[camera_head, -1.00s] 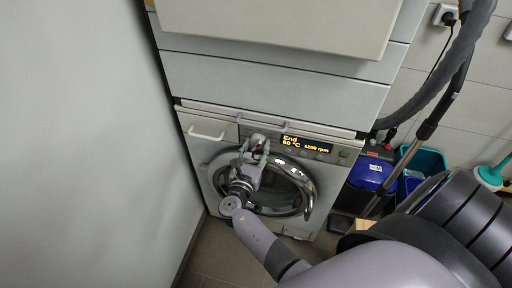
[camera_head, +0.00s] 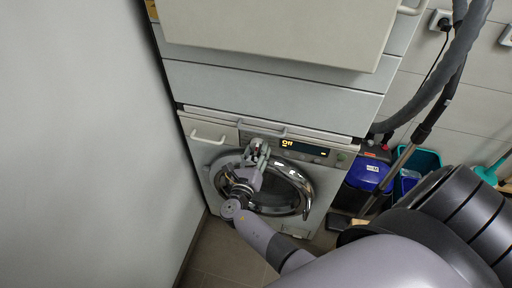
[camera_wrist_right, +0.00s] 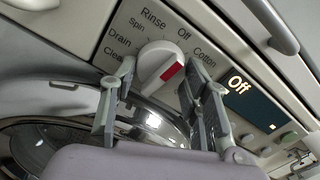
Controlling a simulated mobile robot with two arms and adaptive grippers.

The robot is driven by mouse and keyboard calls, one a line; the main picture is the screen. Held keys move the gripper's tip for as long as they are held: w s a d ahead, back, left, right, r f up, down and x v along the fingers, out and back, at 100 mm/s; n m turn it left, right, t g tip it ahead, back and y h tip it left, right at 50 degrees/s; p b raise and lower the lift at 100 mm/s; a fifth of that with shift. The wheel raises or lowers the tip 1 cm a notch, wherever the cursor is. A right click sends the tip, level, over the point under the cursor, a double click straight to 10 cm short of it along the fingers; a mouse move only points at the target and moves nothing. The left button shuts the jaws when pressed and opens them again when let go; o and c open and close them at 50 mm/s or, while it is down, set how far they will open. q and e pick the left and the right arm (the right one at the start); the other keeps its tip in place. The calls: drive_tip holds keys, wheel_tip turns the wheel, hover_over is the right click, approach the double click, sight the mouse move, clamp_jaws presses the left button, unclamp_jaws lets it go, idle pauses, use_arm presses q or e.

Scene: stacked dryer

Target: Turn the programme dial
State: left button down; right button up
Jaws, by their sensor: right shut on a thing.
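The programme dial (camera_wrist_right: 158,66) is a white round knob with a red mark on its right side. Printed words, including Rinse, Off, Cotton, Spin and Drain, surround it. In the wrist view my right gripper (camera_wrist_right: 158,85) has one finger on each side of the dial and is shut on it. In the head view my right gripper (camera_head: 258,148) reaches the control panel from below and hides the dial. The display (camera_wrist_right: 250,100) to the right of the dial reads "Off". The washing machine (camera_head: 334,177) stands under another appliance. My left gripper is not in view.
The round glass door (camera_head: 290,190) is shut below the panel. A drawer with a handle (camera_head: 208,133) is left of the dial. A plain wall (camera_head: 90,140) stands close on the left. A blue-lidded bin (camera_head: 371,174) and a vacuum hose (camera_head: 440,95) are on the right.

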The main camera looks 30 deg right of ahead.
drive_tip(key=shift+r+n+p, duration=0.15)
drive_tip(key=shift+n+p, duration=0.3)
drive_tip(key=shift+n, duration=0.35)
drive_tip(key=o, duration=1.2)
drive_tip(key=shift+c, duration=0.2)
drive_tip(key=v, duration=1.2)
